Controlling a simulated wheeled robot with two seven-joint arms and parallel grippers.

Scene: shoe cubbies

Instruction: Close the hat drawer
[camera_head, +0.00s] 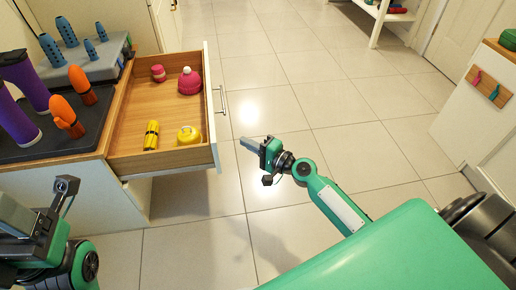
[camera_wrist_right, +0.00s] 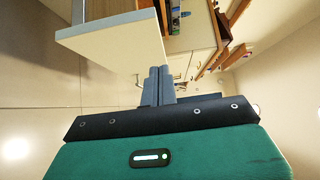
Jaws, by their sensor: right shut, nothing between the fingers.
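The hat drawer (camera_head: 128,104) is pulled out of the cabinet on the left, with its white front panel (camera_head: 211,100) and bar handle (camera_head: 223,100) facing right. Inside lie a pink hat with a white pompom (camera_head: 189,82), a smaller pink item (camera_head: 158,73), a yellow hat (camera_head: 188,135) and a yellow rolled item (camera_head: 151,135). My right gripper (camera_head: 247,144) is shut and empty, just right of the panel's near end. In the right wrist view, its fingers (camera_wrist_right: 160,82) are beside the panel's edge (camera_wrist_right: 112,42); contact is unclear.
The cabinet top holds purple (camera_head: 24,92) and orange (camera_head: 82,85) shoe-like items on a dark mat, with blue ones (camera_head: 66,32) on a grey tray behind. Open tiled floor (camera_head: 320,90) lies right of the drawer. A white cabinet (camera_head: 470,115) stands at right.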

